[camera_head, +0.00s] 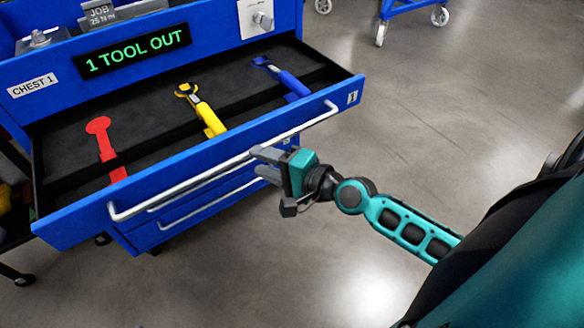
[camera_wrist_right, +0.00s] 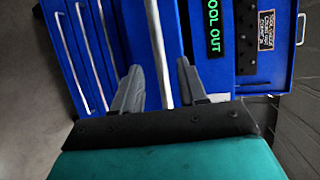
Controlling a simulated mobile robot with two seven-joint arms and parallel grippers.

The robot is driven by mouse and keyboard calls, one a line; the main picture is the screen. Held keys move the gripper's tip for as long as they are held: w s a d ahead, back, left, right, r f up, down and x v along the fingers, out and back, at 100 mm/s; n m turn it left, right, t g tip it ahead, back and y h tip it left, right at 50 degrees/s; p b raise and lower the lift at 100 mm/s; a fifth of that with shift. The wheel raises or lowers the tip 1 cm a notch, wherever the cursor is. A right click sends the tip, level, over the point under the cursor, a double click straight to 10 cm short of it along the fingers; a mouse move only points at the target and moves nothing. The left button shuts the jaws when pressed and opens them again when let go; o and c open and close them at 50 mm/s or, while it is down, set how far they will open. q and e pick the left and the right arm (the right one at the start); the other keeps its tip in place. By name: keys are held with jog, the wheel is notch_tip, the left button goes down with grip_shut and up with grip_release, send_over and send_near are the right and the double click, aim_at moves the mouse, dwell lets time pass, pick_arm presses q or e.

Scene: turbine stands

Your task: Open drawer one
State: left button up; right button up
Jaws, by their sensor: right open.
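Drawer one (camera_head: 330,117), the top drawer of the blue chest, stands pulled out, with a small "1" label at its right front corner. Its long silver handle (camera_head: 180,187) runs along the front. My right gripper (camera_head: 262,163) is at the handle. In the right wrist view the open fingers (camera_wrist_right: 160,88) stand on both sides of the handle bar (camera_wrist_right: 157,50), with gaps beside it. Inside the drawer are a yellow wrench (camera_head: 203,110), a blue tool (camera_head: 284,78) and a flat red wrench shape (camera_head: 105,148) on dark foam. My left gripper is not in view.
A "1 TOOL OUT" display (camera_head: 137,51) and a "CHEST 1" label (camera_head: 33,85) are on the chest. More closed drawers with handles (camera_head: 210,205) lie below. A wheeled blue frame (camera_head: 400,8) stands at the back. The floor (camera_head: 440,100) to the right is clear.

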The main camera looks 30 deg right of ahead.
jog(key=b+v, duration=0.1)
jog(key=v, duration=0.6)
jog(key=shift+s, duration=0.2)
jog(key=shift+d, duration=0.1)
jog(key=shift+r, duration=0.1)
